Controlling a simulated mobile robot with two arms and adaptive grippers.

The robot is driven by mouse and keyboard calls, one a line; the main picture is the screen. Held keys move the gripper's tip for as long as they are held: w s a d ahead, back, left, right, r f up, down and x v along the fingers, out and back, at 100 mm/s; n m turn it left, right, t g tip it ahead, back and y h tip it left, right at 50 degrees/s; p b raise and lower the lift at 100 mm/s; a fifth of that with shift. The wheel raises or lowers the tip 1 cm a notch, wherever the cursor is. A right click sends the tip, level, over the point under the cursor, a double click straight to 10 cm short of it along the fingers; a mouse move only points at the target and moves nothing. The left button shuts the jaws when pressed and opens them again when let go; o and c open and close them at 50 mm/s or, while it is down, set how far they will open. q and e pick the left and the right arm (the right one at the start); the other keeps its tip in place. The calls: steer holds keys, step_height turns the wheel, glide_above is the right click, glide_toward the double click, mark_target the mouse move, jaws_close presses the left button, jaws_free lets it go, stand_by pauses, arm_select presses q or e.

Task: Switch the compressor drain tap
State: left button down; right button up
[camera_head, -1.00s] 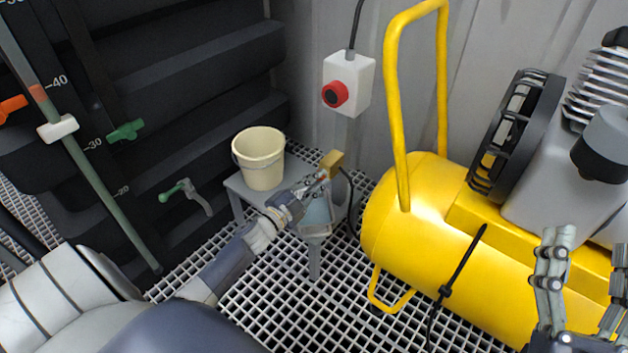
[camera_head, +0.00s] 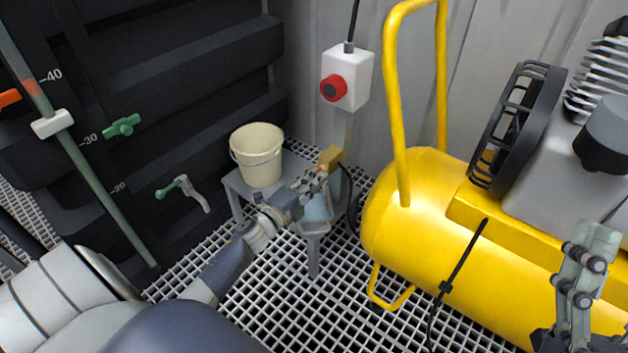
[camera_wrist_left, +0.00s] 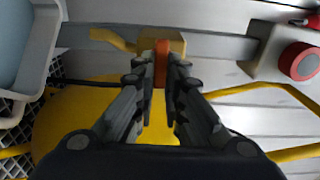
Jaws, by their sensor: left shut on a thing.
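A brass-coloured valve block (camera_head: 330,157) sits low on the wall beside the left end of the yellow compressor (camera_head: 430,210). In the left wrist view the block (camera_wrist_left: 176,44) carries an orange lever (camera_wrist_left: 160,62). My left gripper (camera_head: 318,177) reaches the block from the front left. In the left wrist view its fingers (camera_wrist_left: 161,80) are closed on either side of the orange lever. The fingers hide most of the lever in the head view. My right gripper (camera_head: 590,280) is empty in front of the compressor; its spread cannot be judged.
A cream bucket (camera_head: 258,160) stands on a small grey table (camera_head: 237,186) left of the block. A white box with a red button (camera_head: 334,88) hangs above. Green-handled valves (camera_head: 183,188) are on the dark panels at left. Open grating lies in front.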

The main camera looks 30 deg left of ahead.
stand_by(0.5)
arm_select(q)
steer(key=c, duration=1.7)
jaws_free()
steer(key=shift+o, duration=0.2)
steer(key=s+a, duration=0.1)
steer(key=s, duration=1.1)
